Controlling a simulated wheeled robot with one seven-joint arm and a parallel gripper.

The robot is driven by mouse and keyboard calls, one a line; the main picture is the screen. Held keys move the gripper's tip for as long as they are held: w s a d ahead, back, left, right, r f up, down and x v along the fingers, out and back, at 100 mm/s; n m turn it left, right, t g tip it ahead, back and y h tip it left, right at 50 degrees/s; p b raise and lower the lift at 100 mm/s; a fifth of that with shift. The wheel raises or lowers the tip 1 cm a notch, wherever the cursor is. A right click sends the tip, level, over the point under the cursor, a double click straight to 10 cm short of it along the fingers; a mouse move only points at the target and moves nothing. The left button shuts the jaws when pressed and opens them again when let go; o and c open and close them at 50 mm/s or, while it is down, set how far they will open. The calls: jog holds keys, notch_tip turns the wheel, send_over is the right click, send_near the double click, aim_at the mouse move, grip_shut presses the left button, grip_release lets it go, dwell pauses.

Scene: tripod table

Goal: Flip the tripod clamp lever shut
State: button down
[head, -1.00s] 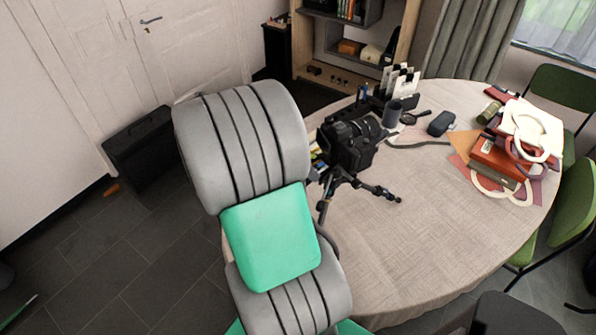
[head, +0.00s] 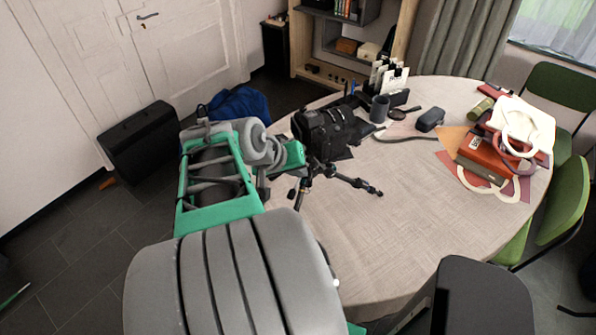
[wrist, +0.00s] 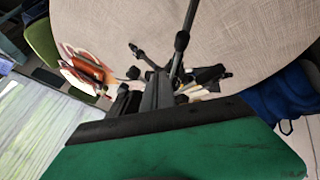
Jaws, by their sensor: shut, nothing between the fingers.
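I cannot pick out the clamp lever for certain in either view. My gripper (wrist: 152,82) is shut and empty, its dark fingers pointing toward the tripod. In the head view my green and grey wrist is just left of the tripod, and the fingers are mostly hidden. I cannot tell whether they touch it.
The round table (head: 400,220) is bare in front and to the right of the tripod. Books (head: 484,162) and a cream bag lie at the right. A blue bag (head: 238,104) is behind my arm.

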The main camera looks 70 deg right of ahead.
jog(key=shift+d, duration=0.2)
jog(key=shift+w+d, duration=0.45)
jog(key=shift+d, duration=0.05)
jog(key=p+v, duration=0.7)
jog(key=v, duration=0.3)
jog(key=shift+s, duration=0.15)
